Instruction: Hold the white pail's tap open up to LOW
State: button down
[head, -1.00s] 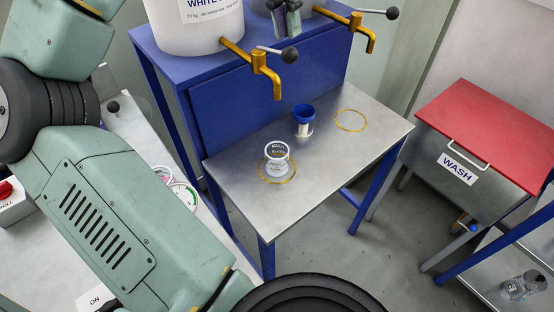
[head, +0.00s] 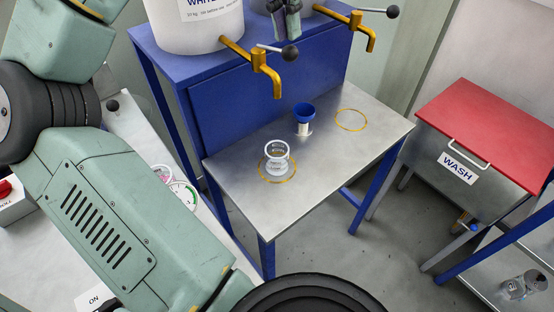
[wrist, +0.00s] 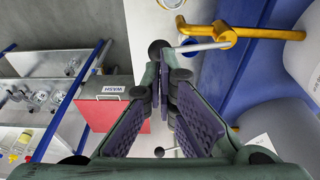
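The white pail (head: 200,30) stands on the blue stand, its gold tap (head: 262,68) pointing down. The tap's lever ends in a black ball (head: 290,53) and sticks out to the right. No stream shows below the spout. A clear cup (head: 277,158) stands upright on the near gold ring, below the tap; its small markings cannot be read. My gripper (head: 287,36) points down just above the ball, fingertips together. In the wrist view my gripper (wrist: 168,75) looks shut and empty, and the ball (wrist: 157,48) is close to the tips. Contact cannot be judged.
A second tap (head: 362,35) with its own lever is to the right. A blue-topped item (head: 303,118) stands on the metal bench behind the cup, near an empty gold ring (head: 351,120). A red-lidded WASH box (head: 490,130) is at the right.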

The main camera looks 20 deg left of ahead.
aim_at(289, 46)
jog(key=shift+f+b, duration=0.75)
jog(key=shift+f, duration=1.15)
dwell(1.4)
notch_tip(289, 46, up, 3)
jog(key=p, duration=0.3)
jog(key=shift+r, duration=0.7)
jog(key=shift+r, duration=2.5)
